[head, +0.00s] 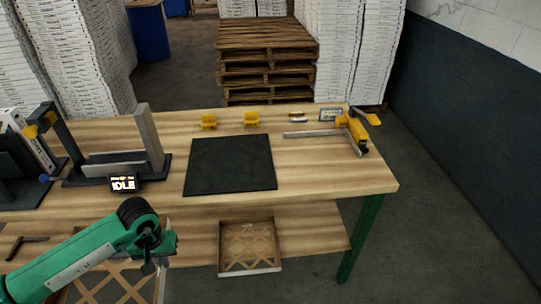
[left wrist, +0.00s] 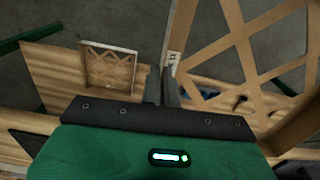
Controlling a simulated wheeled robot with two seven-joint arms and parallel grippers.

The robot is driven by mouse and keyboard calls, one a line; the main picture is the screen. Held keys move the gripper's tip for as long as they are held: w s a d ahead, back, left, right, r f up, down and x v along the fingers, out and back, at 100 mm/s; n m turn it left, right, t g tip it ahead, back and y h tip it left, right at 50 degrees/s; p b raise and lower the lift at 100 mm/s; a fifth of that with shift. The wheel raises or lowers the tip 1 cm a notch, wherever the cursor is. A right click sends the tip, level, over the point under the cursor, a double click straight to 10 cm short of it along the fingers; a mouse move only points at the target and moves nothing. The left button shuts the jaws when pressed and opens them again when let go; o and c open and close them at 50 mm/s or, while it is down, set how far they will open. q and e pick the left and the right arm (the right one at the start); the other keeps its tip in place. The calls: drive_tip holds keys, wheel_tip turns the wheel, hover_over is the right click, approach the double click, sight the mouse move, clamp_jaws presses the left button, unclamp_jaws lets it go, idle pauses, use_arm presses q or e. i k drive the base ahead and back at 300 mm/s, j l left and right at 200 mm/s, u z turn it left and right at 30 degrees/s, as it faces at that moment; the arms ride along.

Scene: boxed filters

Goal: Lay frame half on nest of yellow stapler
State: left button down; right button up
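A tan frame half (head: 112,284) with a crossed lattice is at the lower left of the head view, under my left arm. It fills the right side of the left wrist view (left wrist: 243,45), close to the camera. My left gripper (head: 158,262) is at its right-hand wall, and its fingers (left wrist: 162,85) look close together on that wall, seen nearly edge-on. A yellow stapler (head: 40,124) sits on a black post at the table's left. Below it, a black base with grey walls (head: 115,163) forms the nest, which looks empty. My right gripper is out of view.
Another lattice frame half (head: 248,248) lies on the lower shelf. A black mat (head: 231,165) is bare mid-table. A clamp (head: 352,130) and yellow pieces (head: 250,119) lie along the back. A display reading IDLE (head: 123,184) stands at the nest's front.

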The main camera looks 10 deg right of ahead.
sight(323, 158)
drive_tip(key=i+l+u, duration=0.1)
drive_tip(key=l+u, duration=0.8)
drive_tip(key=l, duration=2.6)
